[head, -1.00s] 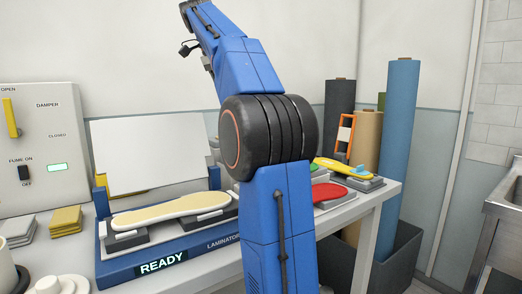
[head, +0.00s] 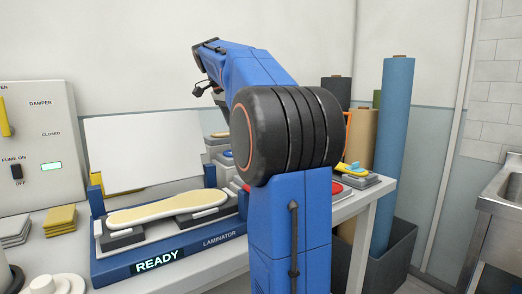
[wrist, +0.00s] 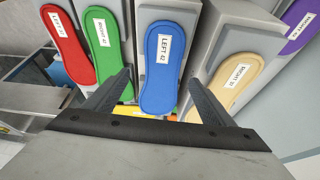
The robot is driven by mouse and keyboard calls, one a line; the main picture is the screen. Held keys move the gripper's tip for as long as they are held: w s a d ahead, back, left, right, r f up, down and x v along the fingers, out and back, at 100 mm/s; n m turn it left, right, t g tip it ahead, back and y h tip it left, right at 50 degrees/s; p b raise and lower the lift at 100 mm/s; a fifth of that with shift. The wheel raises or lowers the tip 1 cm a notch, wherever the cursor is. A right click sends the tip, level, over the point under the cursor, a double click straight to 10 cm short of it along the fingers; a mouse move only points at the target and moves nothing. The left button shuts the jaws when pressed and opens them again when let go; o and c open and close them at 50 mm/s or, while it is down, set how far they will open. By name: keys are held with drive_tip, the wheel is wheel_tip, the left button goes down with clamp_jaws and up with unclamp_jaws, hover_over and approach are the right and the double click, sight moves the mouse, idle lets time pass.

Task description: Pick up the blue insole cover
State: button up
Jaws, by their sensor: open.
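The blue insole cover (wrist: 172,75) lies on a light grey block in the middle of the wrist view, with a white label that seems to read LEFT 42. My gripper (wrist: 159,75) is open and empty. Its two dark fingers reach up on either side of the lower part of the blue cover in the picture. I cannot tell how far above it they are. In the head view my arm hides much of the table behind it, and I cannot make out the fingers there.
Red (wrist: 67,45), green (wrist: 103,42), tan (wrist: 236,80) and purple (wrist: 298,25) covers lie on neighbouring blocks. A laminator (head: 225,239) reading READY holds a cream insole (head: 165,209). Fabric rolls (head: 394,150) stand in a bin at the right.

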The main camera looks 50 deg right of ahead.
drive_tip(key=shift+w+x, duration=0.15)
drive_tip(key=shift+x, duration=1)
drive_tip(key=shift+w+x, duration=0.1)
drive_tip(key=shift+x, duration=1.05)
drive_tip(key=shift+a+f, duration=0.1)
drive_tip(key=shift+a, duration=0.05)
drive_tip(key=c, duration=1.1)
